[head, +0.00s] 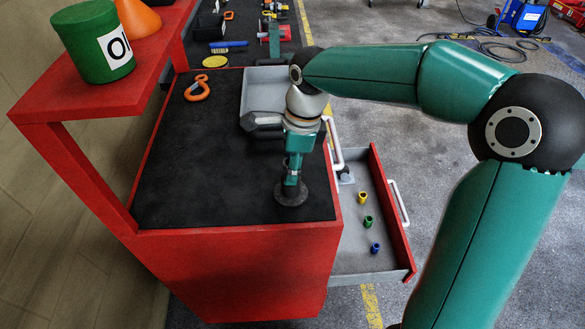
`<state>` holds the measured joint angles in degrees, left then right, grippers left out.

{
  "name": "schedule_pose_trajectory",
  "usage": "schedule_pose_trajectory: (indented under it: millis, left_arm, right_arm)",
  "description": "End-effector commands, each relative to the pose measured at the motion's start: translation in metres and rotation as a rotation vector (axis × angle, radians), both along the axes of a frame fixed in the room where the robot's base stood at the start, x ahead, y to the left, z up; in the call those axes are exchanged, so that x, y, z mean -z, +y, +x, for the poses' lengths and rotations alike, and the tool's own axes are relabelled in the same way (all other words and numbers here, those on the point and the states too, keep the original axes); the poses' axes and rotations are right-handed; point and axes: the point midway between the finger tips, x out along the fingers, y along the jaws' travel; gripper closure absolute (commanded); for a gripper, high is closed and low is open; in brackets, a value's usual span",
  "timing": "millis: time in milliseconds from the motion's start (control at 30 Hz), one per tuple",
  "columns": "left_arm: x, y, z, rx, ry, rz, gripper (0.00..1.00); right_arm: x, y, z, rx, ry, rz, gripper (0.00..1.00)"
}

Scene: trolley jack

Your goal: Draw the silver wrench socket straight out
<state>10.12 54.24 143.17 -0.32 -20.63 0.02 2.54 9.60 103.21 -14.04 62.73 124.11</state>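My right arm reaches in from the right, and its wrist hangs over the black top of the red tool cabinet (190,165). A small silvery thing (346,176) at the far left of the drawer may be the silver wrench socket, partly hidden by the cabinet edge and a pale handle. My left gripper is not in view.
Yellow (362,198), green (368,222) and blue (375,248) sockets stand in a row in the drawer. A green tin (92,42) stands on the red shelf. The top's left part is clear.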

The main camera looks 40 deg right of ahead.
Motion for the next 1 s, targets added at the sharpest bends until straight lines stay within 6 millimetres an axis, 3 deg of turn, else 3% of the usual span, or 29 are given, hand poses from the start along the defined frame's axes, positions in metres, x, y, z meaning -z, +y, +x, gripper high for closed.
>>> schedule_pose_trajectory:
  millis: [33,200,467,1000]
  left_arm:
    - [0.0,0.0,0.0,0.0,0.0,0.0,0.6]
    - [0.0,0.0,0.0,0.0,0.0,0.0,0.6]
    - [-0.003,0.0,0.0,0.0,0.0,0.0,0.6]
    - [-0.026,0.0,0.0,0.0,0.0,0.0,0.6]
  right_arm:
    - [0.0,0.0,0.0,0.0,0.0,0.0,0.72]
    - [0.0,0.0,0.0,0.0,0.001,0.001,1.0]
    - [-0.003,0.0,0.0,0.0,0.0,0.0,1.0]
    - [-0.031,0.001,0.0,-0.001,0.0,0.0,1.0]
